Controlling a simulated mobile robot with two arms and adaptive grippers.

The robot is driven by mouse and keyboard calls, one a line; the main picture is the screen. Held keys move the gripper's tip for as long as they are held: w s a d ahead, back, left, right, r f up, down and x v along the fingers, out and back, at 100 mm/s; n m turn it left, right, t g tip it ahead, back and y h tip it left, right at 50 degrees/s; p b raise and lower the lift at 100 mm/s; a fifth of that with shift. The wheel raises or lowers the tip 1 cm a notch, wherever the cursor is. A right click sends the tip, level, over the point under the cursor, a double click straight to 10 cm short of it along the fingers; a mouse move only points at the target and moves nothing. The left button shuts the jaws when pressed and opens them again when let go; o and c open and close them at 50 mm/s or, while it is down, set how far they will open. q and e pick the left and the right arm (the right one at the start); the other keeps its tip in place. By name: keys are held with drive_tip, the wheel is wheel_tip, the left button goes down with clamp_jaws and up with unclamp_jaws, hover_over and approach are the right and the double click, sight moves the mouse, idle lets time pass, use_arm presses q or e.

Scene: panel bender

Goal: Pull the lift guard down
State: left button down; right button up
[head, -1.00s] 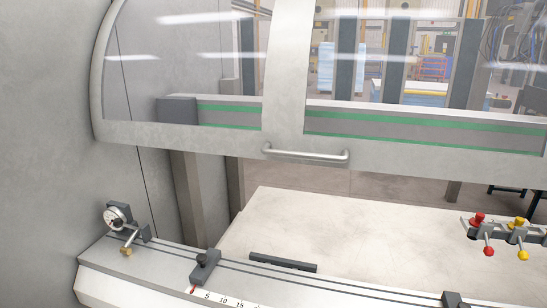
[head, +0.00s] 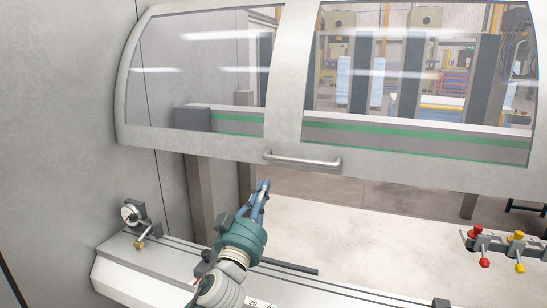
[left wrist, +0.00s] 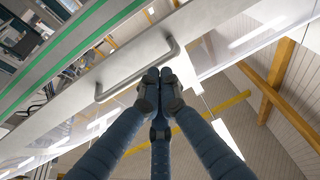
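The lift guard (head: 288,85) is a pale metal frame with clear panes. It is raised, with an open gap between its lower edge and the machine bed. Its bar handle (head: 302,162) is on the bottom rail and also shows in the left wrist view (left wrist: 137,77). My left gripper (head: 263,186) is just below the left end of the handle, pointing up. In the left wrist view its blue fingers (left wrist: 159,78) have their tips together beside the handle, with nothing seen between them. My right gripper is not in view.
The pale bed (head: 370,240) lies below the guard. A dial gauge (head: 132,213) stands on the front ledge at left. Red and yellow levers (head: 497,245) are at right. A grey wall panel (head: 60,130) closes off the left side.

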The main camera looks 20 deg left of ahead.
use_arm(q)
wheel_tip(320, 180, up, 6)
drive_tip(key=d+m+t+h, duration=0.1)
drive_tip(key=d+t, duration=0.1)
drive_tip(key=p+x, duration=0.4)
drive_tip(key=x, duration=0.6)
drive_tip(key=shift+s+a+f+b, duration=0.15)
drive_tip(key=shift+f+b, duration=0.1)
drive_tip(key=shift+f, duration=0.45)
drive_tip(key=shift+s+a+f+b, duration=0.1)
drive_tip(key=shift+s+f+b, duration=0.15)
drive_tip(key=shift+f, duration=0.5)
drive_tip(key=shift+s+a+f+b, duration=0.1)
drive_tip(key=shift+f+b, duration=0.15)
drive_tip(key=shift+f, duration=0.45)
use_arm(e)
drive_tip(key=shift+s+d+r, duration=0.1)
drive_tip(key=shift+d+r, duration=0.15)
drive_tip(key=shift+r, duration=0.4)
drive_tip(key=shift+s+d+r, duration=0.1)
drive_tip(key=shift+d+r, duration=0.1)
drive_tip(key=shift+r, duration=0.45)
use_arm(q)
drive_tip(key=shift+f, duration=0.1)
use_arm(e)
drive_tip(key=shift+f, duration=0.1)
